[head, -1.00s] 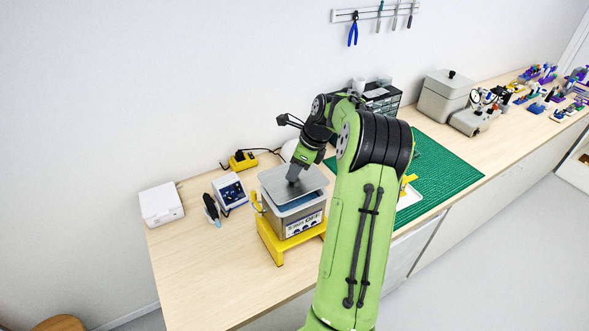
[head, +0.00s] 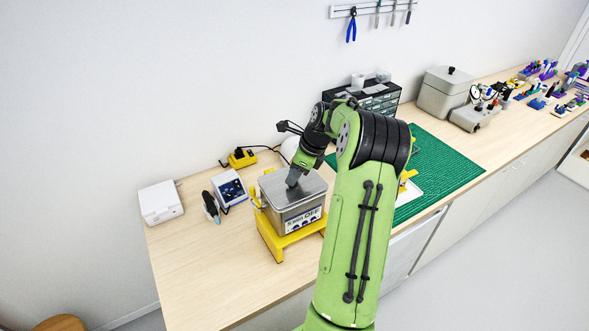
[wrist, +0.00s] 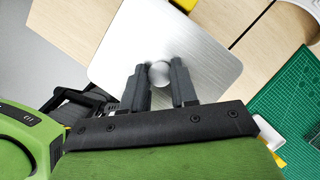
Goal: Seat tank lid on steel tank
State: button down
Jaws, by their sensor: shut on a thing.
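The tank lid (head: 304,191) is a flat grey metal plate. It lies over the top of the steel tank (head: 283,222) and looks nearly level, close to or on the rim; I cannot tell if it is fully seated. In the wrist view the lid (wrist: 205,45) fills the middle, with a round knob (wrist: 159,73) at its centre. My gripper (wrist: 159,84) is shut on that knob, one finger on each side. In the head view my gripper (head: 293,180) comes down on the lid from above. The tank's inside is hidden by the lid.
The tank stands in a yellow stand (head: 270,242) near the bench's front edge. To its left are a small display unit (head: 229,188), a dark handheld tool (head: 211,206) and a white box (head: 161,203). A green mat (head: 445,165) lies to the right. The front left bench is clear.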

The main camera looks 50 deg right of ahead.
jog(key=shift+f, duration=0.35)
jog(key=shift+p, duration=0.5)
jog(key=c, duration=0.8)
grip_release()
jog(key=v, duration=1.5)
jog(key=shift+s+d+r, duration=0.1)
jog(key=shift+s+r, duration=0.05)
jog(key=shift+r, duration=0.15)
